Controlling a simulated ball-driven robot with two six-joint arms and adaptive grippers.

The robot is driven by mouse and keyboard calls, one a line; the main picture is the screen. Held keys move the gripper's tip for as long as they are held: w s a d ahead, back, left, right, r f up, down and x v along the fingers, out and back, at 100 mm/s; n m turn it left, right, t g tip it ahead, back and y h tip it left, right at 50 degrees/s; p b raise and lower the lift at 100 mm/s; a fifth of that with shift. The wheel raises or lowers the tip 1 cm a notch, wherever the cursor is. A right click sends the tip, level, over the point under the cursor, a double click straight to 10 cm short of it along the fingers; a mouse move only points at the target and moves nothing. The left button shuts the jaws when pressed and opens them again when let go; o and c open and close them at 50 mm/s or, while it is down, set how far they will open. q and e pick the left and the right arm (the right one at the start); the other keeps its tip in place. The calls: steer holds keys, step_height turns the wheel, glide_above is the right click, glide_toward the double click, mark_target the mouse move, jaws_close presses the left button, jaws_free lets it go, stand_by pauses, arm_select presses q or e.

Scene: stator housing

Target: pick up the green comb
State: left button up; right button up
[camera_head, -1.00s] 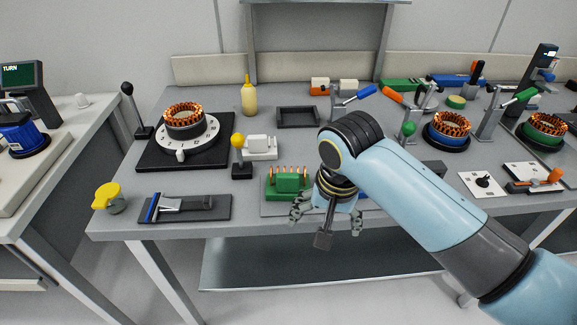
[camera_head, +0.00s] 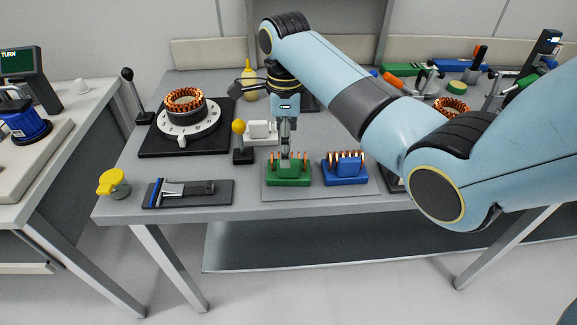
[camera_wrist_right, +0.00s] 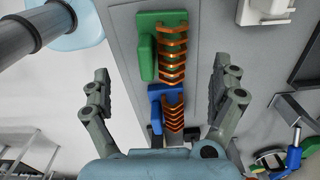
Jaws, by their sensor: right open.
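The green comb (camera_head: 289,175), a green block with a row of copper prongs, sits upright on a grey plate (camera_head: 316,190) near the table's front edge. It also shows at the top of the right wrist view (camera_wrist_right: 147,47). A similar blue comb (camera_head: 345,171) stands just to its right; it lies between my fingers in the wrist view (camera_wrist_right: 157,107). My right gripper (camera_head: 287,150) points down over the green comb, its fingers seen side-on there. In the wrist view the fingers (camera_wrist_right: 160,82) are wide apart and empty. I cannot tell the exact height gap. My left gripper is out of view.
A yellow-knobbed lever (camera_head: 240,142) and a white block (camera_head: 261,132) stand close behind and left of the comb.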

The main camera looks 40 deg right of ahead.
step_height(320, 180, down, 3)
steer(key=f, duration=0.5)
steer(key=shift+d, duration=0.25)
steer(key=c, duration=1.6)
steer(key=shift+o, duration=0.2)
